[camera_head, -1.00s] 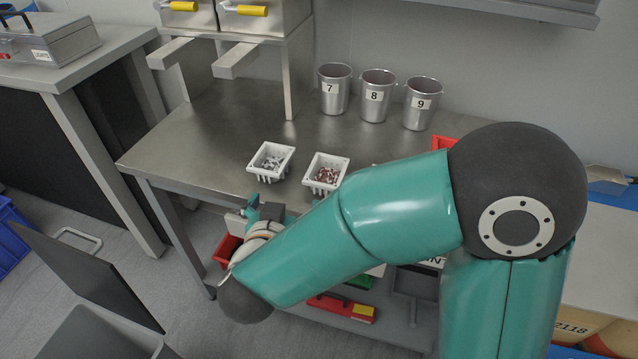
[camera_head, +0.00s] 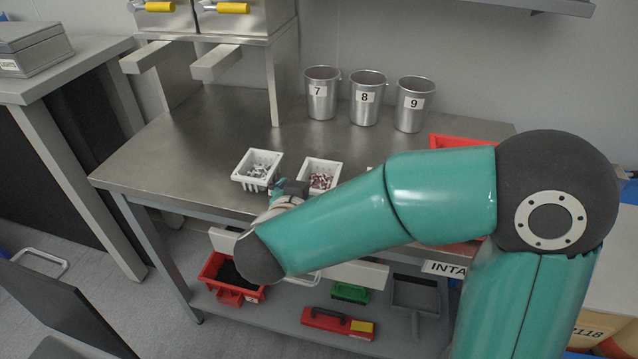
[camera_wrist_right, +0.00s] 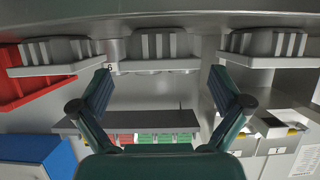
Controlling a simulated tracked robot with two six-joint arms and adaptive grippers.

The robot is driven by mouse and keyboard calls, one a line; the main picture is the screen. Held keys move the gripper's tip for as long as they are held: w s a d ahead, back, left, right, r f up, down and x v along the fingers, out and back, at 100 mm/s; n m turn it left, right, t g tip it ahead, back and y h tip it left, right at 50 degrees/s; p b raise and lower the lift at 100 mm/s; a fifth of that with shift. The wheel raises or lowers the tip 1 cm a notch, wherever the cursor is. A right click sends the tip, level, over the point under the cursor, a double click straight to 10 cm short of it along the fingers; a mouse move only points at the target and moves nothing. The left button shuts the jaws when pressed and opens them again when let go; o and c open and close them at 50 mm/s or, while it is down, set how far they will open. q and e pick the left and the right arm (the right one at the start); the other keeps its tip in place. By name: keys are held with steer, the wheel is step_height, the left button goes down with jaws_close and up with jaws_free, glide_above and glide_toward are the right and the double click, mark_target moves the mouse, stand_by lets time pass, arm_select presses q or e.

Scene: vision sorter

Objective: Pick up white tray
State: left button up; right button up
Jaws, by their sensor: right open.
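Two white trays stand side by side near the table's front edge in the head view. The left white tray (camera_head: 257,169) holds grey-white parts and the right white tray (camera_head: 320,175) holds reddish-brown parts. A third white tray (camera_wrist_right: 40,57) shows in the wrist view but is mostly behind my arm in the head view. My right gripper (camera_head: 290,189) is just in front of the two trays, its fingers partly hidden. In the wrist view the open, empty gripper (camera_wrist_right: 160,76) faces the middle tray (camera_wrist_right: 158,50), which lies apart from both fingers. My left gripper is not in view.
Metal cups 7 (camera_head: 321,94), 8 (camera_head: 367,98) and 9 (camera_head: 414,104) stand behind the trays. A red bin (camera_head: 470,140) is at the right. The table (camera_head: 190,140) is bare left of the trays. A lower shelf holds a red bin (camera_head: 222,268) with black contents.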

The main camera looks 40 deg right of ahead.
mark_target(323, 173)
steer(key=shift+b+x, duration=0.7)
steer(key=shift+x, duration=1.95)
steer(key=shift+w, duration=0.1)
steer(key=shift+c, duration=0.2)
steer(key=shift+r, duration=0.1)
steer(key=c, duration=1.1)
